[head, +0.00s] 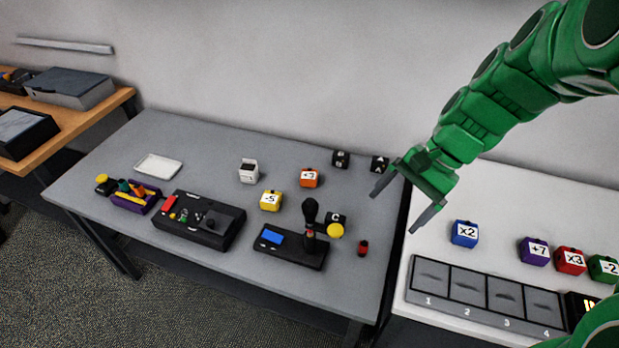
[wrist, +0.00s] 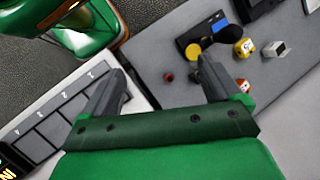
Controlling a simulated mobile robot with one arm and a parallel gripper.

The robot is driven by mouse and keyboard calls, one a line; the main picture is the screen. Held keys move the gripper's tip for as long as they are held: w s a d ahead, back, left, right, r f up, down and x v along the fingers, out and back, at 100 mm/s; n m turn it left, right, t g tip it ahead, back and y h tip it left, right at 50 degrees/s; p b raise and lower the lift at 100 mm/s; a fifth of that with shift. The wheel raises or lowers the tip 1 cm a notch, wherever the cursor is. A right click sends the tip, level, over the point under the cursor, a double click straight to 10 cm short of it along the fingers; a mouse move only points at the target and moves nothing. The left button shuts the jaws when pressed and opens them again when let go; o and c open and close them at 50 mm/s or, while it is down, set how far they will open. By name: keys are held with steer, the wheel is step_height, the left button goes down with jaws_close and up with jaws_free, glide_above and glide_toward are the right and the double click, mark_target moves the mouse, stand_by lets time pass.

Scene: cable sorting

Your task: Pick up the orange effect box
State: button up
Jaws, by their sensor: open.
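The orange effect box (head: 309,178) is a small cube with a white label on top. It sits on the grey table toward the back, right of the white box and behind the yellow box. In the wrist view the orange box (wrist: 243,86) shows at the right, partly hidden by the right finger. My gripper (head: 394,212) is open and empty, raised near the gap between the grey and white tables, to the right of the orange box. Its two fingers also show in the wrist view (wrist: 160,72).
Near the orange box are the yellow box (head: 270,200), the white box (head: 248,170) and two black boxes (head: 340,159) (head: 380,164). A black joystick device (head: 290,247) stands in front. The white table (head: 440,215) holds a numbered slot tray (head: 485,311) and several coloured boxes.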

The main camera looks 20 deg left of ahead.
steer(key=w+a+f+m+y, duration=0.2)
steer(key=w+a+f, duration=0.1)
steer(key=w+a, duration=0.3)
steer(key=w+a+f+m+y, duration=0.1)
steer(key=w+a+f, duration=0.25)
steer(key=w, duration=0.45)
steer(key=m+y, duration=0.5)
steer(key=m, duration=0.3)
glide_toward(311, 174)
steer(key=x, duration=0.4)
steer(key=shift+s+a+f, duration=0.2)
steer(key=shift+f, duration=0.2)
steer(key=shift+x, duration=4)
steer(key=shift+w+a+r, duration=0.1)
steer(key=shift+r, duration=0.1)
steer(key=shift+y, duration=0.3)
steer(key=shift+c, duration=0.4)
steer(key=c, duration=1.1)
steer(key=shift+o, duration=0.2)
steer(key=shift+r, duration=0.1)
